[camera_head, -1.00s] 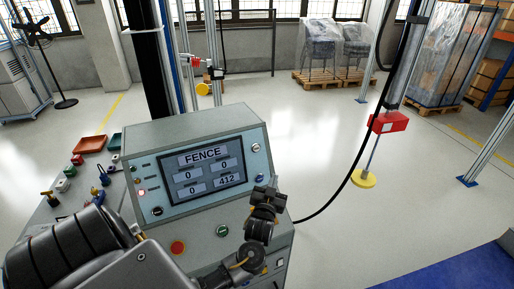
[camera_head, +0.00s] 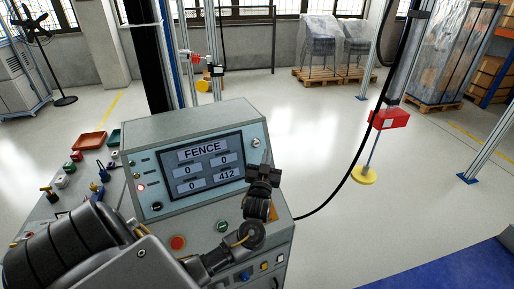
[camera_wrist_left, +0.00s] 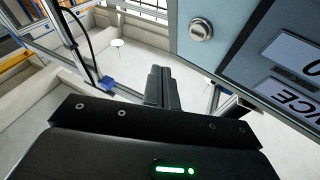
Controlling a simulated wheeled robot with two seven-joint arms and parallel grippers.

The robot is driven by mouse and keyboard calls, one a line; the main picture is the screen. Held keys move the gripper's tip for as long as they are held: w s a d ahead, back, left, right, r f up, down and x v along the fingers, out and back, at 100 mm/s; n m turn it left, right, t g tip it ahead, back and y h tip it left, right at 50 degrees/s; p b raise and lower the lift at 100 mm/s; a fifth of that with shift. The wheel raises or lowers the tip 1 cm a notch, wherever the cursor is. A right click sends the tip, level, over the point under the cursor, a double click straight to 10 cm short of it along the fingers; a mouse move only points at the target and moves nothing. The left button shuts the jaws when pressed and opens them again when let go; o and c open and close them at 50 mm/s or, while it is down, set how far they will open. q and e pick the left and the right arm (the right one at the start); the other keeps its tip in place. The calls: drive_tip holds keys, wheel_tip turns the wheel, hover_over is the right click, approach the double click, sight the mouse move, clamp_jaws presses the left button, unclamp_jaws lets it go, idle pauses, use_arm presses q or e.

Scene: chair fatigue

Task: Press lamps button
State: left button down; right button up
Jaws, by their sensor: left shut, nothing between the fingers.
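The control console (camera_head: 135,160) has a screen (camera_head: 205,165) reading FENCE. A round silver knob (camera_head: 256,142) is at the panel's upper right; it also shows in the left wrist view (camera_wrist_left: 201,29). My left gripper (camera_head: 263,168) is shut and empty in front of the panel's right edge, just below the knob in the head view, covering that part of the panel. On the lower ledge are a red button (camera_head: 177,242), a green button (camera_head: 222,227), a blue one (camera_head: 245,275), a yellow one (camera_head: 264,267) and a white one (camera_head: 279,260). No lamps label is readable. My right gripper is out of view.
A side bench (camera_head: 70,205) at left holds small parts and red trays (camera_head: 89,142). A black cable runs from the console to a post with a red box (camera_head: 390,119) and yellow disc (camera_head: 364,175).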

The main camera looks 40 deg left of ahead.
sight(256, 143)
use_arm(q)
drive_tip(key=shift+w+a+f+b, duration=0.25)
drive_tip(key=shift+w+a+b, duration=0.15)
drive_tip(key=shift+a, duration=0.45)
drive_tip(key=shift+w+a+f+b, duration=0.3)
drive_tip(key=shift+a+b, duration=0.2)
drive_tip(key=shift+a, duration=0.4)
drive_tip(key=shift+w+a+f+b, duration=0.2)
drive_tip(key=shift+w+a+b, duration=0.25)
drive_tip(key=shift+a, duration=0.4)
drive_tip(key=shift+w+a, duration=0.15)
drive_tip(key=shift+a, duration=0.25)
drive_tip(key=shift+w+a+f+b, duration=0.15)
drive_tip(key=shift+a+b, duration=0.15)
drive_tip(key=shift+a, duration=0.05)
idle(0.7)
drive_tip(key=shift+d, duration=0.15)
drive_tip(key=shift+s+d+r+p, duration=0.2)
drive_tip(key=shift+s+d+p, duration=0.1)
drive_tip(key=shift+d+p, duration=0.3)
